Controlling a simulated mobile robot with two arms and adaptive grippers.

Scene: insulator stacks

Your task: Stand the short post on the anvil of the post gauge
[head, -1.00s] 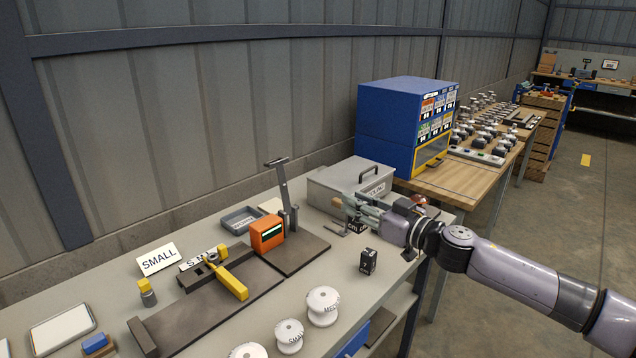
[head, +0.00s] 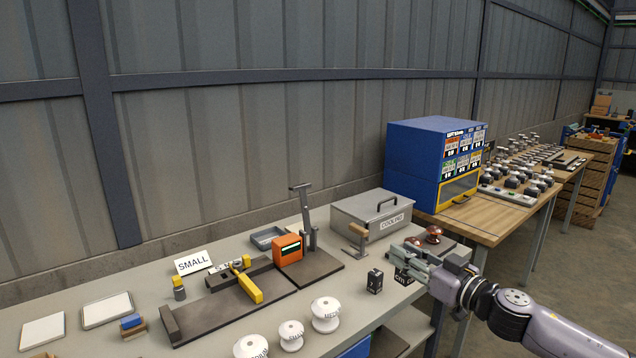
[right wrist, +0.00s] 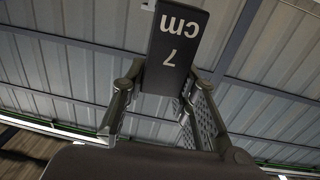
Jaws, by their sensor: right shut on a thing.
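My right gripper (head: 408,262) is shut on a black post (head: 402,277) at the table's right front edge. In the right wrist view the post (right wrist: 172,50) reads "7 cm" and sits between the two fingers. A second black post (head: 375,281) stands on the table just left of the held one. The post gauge appears to be the dark base plate (head: 322,264) with an upright column (head: 309,225) and an orange readout box (head: 288,250). I cannot make out its anvil clearly. My left gripper is not in view.
A grey lidded box (head: 372,215) stands behind the gripper, with a wooden-handled tool (head: 357,237) before it. White insulators (head: 326,314) line the front. A long dark fixture with a yellow slider (head: 249,287) lies left. A copper-coloured piece (head: 433,235) is behind the gripper.

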